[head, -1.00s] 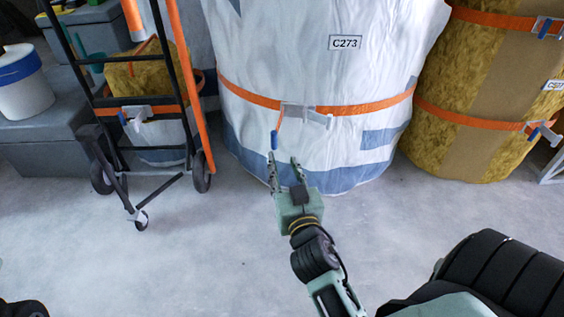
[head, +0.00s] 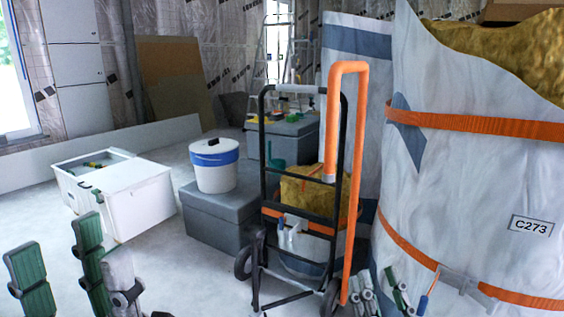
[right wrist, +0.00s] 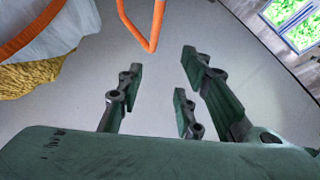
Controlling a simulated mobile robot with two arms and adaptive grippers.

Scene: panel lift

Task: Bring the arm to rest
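My left gripper (head: 62,258) shows at the lower left of the head view. Its green and grey fingers stand upright and spread apart, with nothing between them. My right gripper (head: 381,287) shows only as fingertips at the bottom edge, in front of the white wrapped bale (head: 470,190) marked C273 and right of the orange tube (head: 353,180). In the right wrist view, the right gripper (right wrist: 160,82) has its fingers apart over bare floor, with nothing between them. The orange tube (right wrist: 152,38) passes beyond the fingertips there. The rest of both arms is hidden in the head view.
A black hand truck (head: 262,190) stands mid-picture beside a grey box (head: 215,215) carrying a white bucket (head: 214,165). A white crate (head: 135,190) stands at left. An orange strap (head: 480,122) rings the bale. Floor is clear at the left and front.

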